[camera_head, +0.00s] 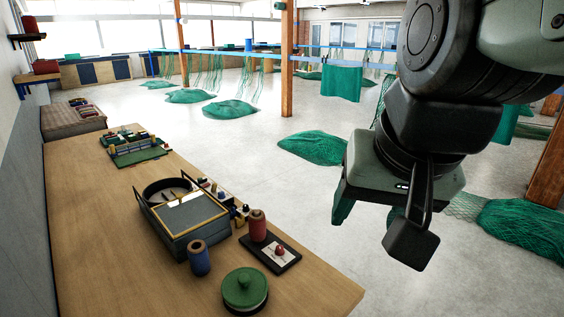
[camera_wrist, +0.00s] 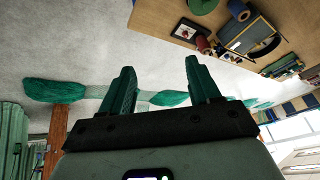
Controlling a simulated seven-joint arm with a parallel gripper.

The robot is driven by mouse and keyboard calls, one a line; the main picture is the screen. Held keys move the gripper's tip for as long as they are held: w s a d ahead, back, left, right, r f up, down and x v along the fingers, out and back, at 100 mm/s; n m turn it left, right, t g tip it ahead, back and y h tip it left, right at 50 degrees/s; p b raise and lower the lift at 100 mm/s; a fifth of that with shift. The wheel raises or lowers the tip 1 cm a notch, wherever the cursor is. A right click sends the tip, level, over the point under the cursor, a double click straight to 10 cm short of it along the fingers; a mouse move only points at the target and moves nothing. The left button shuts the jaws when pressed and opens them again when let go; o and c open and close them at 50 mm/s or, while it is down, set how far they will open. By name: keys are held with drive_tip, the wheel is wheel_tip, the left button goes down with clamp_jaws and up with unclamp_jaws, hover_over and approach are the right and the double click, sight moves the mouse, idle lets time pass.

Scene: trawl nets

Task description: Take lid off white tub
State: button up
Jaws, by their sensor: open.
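A round green lid (camera_head: 245,286) with a knob sits on a low round tub at the near end of the wooden bench. Little of the tub's side shows below the lid, and I cannot tell that it is white. The green lid (camera_wrist: 202,5) also shows, cut off, at the top edge of the wrist view. My gripper (camera_wrist: 160,70) is open and empty, with its two green fingers spread apart. It hangs over the floor to the right of the bench, well clear of the lid. In the head view its fingers are partly hidden by the wrist.
Beside the lid stand a blue spool (camera_head: 199,258), a red spool (camera_head: 257,225) and a black tray (camera_head: 270,251) with a small red-topped item. A grey box (camera_head: 188,222) lies behind them. Green nets (camera_head: 312,147) lie on the floor near wooden posts (camera_head: 287,60).

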drive_tip(key=w+a+f+m+g+y, duration=0.15)
drive_tip(key=w+a+f+m, duration=0.3)
drive_tip(key=w, duration=0.55)
drive_tip(key=m+g+y, duration=0.2)
drive_tip(key=m+g, duration=0.2)
drive_tip(key=m, duration=0.8)
hover_over(245, 278)
drive_tip(key=d, duration=0.2)
drive_tip(key=shift+t, duration=0.25)
drive_tip(key=f, duration=2.9)
drive_tip(key=shift+w+d+f, duration=0.1)
drive_tip(key=shift+w+f, duration=0.15)
drive_tip(key=shift+w, duration=0.1)
drive_tip(key=x, duration=0.5)
drive_tip(key=shift+s+f, duration=0.3)
drive_tip(key=c, duration=1.1)
